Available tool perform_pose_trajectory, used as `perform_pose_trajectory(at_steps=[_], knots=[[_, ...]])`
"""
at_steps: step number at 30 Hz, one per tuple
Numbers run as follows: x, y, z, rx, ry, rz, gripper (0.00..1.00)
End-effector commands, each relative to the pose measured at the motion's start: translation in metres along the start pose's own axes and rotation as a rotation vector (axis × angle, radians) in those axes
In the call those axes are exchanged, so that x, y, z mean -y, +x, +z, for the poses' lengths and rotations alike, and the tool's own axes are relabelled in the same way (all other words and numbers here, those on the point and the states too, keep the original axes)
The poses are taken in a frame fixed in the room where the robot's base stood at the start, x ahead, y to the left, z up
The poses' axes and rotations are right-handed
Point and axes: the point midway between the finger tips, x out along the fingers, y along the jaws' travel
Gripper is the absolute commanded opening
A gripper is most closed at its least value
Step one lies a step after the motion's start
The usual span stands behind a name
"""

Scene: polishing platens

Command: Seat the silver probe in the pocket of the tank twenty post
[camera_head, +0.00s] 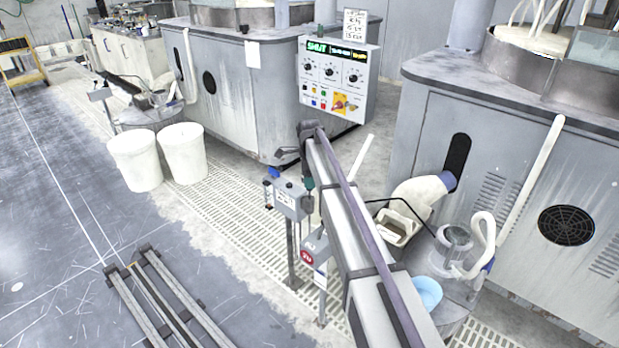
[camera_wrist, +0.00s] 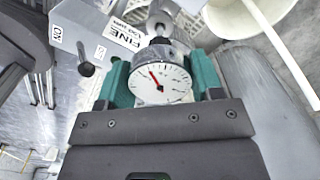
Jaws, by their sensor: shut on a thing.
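My gripper (camera_wrist: 160,92) has green fingers shut on a round gauge (camera_wrist: 160,82) with a white dial and a red needle. A silver part (camera_wrist: 160,18) shows just beyond the gauge; I cannot tell whether it is the probe's stem or part of the post. In the head view my gripper (camera_head: 309,184) hangs at the arm's end beside a grey box (camera_head: 289,201) on a post (camera_head: 292,255). A round red sign (camera_head: 307,258), apparently reading 20, is just below. The pocket cannot be made out. The wrist view shows a grey box (camera_wrist: 82,22) labelled FINE, left of the gauge.
A control panel (camera_head: 338,78) stands behind the arm. Grey machine cabinets (camera_head: 225,100) are at the back and right (camera_head: 500,170). A drum top with a pump (camera_head: 455,240) and blue bowl (camera_head: 427,292) is at right. White buckets (camera_head: 135,162) and floor rails (camera_head: 165,300) are at left.

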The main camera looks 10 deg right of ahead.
Motion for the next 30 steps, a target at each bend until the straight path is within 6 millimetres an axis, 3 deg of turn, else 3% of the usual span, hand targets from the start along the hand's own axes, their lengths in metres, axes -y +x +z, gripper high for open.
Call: perform_pose_trajectory(at_steps=[30], knots=[[0.0,0.027,0.0,0.0,0.0,0.0,0.35]])
